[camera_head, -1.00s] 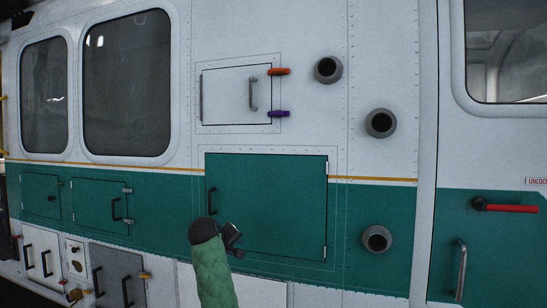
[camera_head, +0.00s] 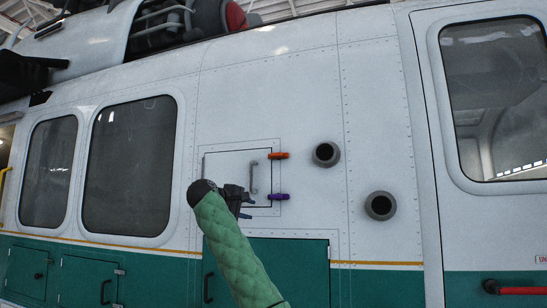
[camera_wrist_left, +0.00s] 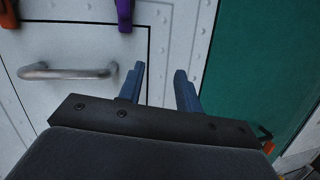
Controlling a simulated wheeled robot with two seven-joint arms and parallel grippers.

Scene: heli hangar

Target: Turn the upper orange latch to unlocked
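The upper orange latch (camera_head: 279,155) sits at the upper right edge of a small white hatch (camera_head: 230,165), lying roughly horizontal. It shows in the left wrist view (camera_wrist_left: 8,15) at the top left corner, cut off. A purple latch (camera_head: 278,197) is below it on the same edge and also shows in the left wrist view (camera_wrist_left: 124,14). My left gripper (camera_head: 248,201) is in front of the hatch's lower part, below and left of the orange latch. In the left wrist view its fingers (camera_wrist_left: 158,75) are apart with nothing between them. My right gripper is out of view.
A grey hatch handle (camera_head: 254,177) stands out just above my left gripper. Two round dark ports (camera_head: 326,154) (camera_head: 380,205) protrude at right. A green door (camera_head: 285,260) lies below. The wall around the orange latch is clear.

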